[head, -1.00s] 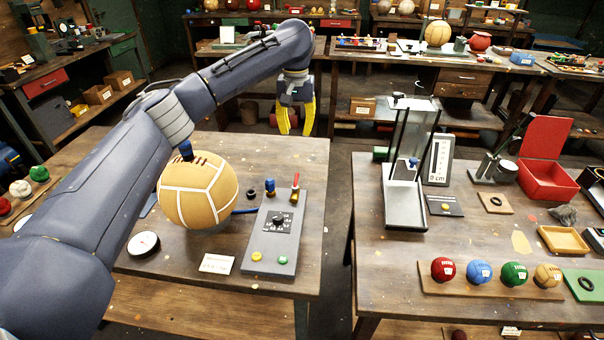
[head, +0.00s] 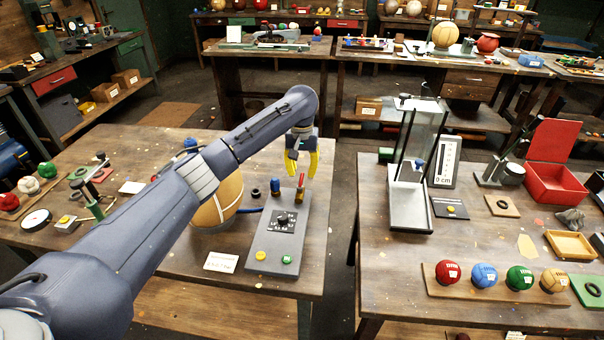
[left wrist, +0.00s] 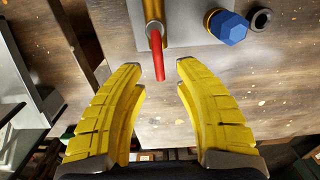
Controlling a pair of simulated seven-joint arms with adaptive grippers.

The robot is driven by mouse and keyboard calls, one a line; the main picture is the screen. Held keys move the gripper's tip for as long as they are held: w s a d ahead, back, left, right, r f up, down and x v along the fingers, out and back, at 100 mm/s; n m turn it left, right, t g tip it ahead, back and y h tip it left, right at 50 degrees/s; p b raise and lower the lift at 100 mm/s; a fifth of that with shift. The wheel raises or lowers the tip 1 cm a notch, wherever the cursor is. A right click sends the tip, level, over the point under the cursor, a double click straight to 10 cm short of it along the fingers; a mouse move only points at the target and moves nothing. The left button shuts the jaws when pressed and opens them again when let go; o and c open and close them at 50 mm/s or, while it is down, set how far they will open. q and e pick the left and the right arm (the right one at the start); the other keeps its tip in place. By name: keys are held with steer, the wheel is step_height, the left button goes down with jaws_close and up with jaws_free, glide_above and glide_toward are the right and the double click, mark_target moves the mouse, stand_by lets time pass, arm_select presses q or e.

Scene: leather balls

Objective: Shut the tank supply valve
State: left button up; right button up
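A grey control panel (head: 278,246) lies on the left table. At its far end stands a valve with a red lever (head: 300,184) on a brass fitting. The red lever also shows in the left wrist view (left wrist: 158,62), its tip pointing toward my fingers. A blue valve knob (head: 275,185) stands beside it, also seen in the left wrist view (left wrist: 231,27). My left gripper (head: 302,165) is just behind and above the red lever. In the left wrist view its yellow fingers (left wrist: 161,75) are spread either side of the lever tip, without visible contact. My right gripper is not in view.
A tan ball (head: 222,205) is partly hidden behind my left arm, with a blue hose (head: 249,210) running to the panel. A black ring (head: 255,193) lies beside the panel. The panel carries a black dial (head: 285,222), a yellow button and a green button.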

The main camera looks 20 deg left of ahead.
arm_select(q)
steer(key=shift+f, duration=0.75)
steer(key=shift+o, duration=0.3)
jaws_close()
